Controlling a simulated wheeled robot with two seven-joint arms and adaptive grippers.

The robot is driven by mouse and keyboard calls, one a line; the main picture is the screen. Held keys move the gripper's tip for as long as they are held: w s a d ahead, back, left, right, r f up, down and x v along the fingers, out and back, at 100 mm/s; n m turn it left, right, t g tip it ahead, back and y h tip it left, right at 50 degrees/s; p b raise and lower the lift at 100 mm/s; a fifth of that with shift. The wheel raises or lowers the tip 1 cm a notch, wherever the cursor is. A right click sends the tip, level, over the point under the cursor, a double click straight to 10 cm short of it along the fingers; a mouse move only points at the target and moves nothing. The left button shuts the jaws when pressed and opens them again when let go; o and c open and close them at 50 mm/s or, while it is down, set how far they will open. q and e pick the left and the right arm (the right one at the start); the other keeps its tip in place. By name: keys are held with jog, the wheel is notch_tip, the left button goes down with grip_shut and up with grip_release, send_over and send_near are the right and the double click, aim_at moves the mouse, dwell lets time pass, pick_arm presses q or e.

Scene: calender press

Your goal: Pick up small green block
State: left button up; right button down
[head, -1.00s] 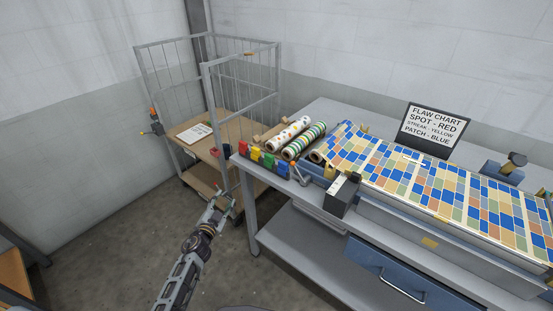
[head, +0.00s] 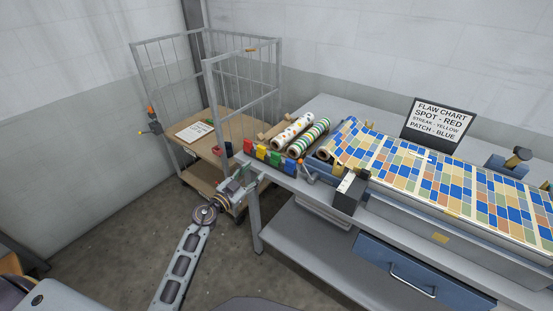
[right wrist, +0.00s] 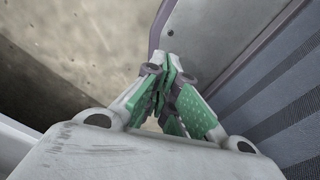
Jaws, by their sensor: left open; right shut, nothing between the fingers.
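The small green block (head: 275,158) sits on the table in a row of coloured blocks, between the yellow block (head: 261,152) and the blue block (head: 289,165). My left gripper (head: 255,176) is open and empty at the table's left front corner, just in front of and below the row, apart from the green block. My right gripper (right wrist: 170,88) is shut and empty in the right wrist view, with green pads on its fingers. It is out of the head view.
A red block (head: 247,146) ends the row at the left. Patterned rolls (head: 308,138) lie behind the blocks. A dark box (head: 349,192) stands to the right, by the tiled sheet (head: 430,170). A wire cart (head: 150,90) stands behind at the left.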

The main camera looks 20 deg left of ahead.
aim_at(275, 156)
pick_arm(q)
jog(key=shift+s+d+f+n+h, duration=0.1)
jog(key=shift+d+n+h, duration=0.1)
jog(key=shift+n, duration=0.65)
jog(key=shift+s+d+f+n+h, duration=0.1)
jog(key=shift+d+n, duration=0.1)
jog(key=shift+n, duration=0.65)
pick_arm(e)
jog(key=shift+d, duration=0.35)
jog(key=shift+a, duration=0.15)
pick_arm(q)
jog(key=shift+b+x, duration=0.4)
jog(key=shift+x, duration=3.8)
jog(key=shift+w+f, duration=0.1)
jog(key=shift+w, duration=0.1)
pick_arm(e)
jog(key=shift+w+d+f, duration=0.15)
jog(key=shift+d+f, duration=0.2)
jog(key=shift+f, duration=0.05)
pick_arm(q)
jog(key=shift+w, duration=0.1)
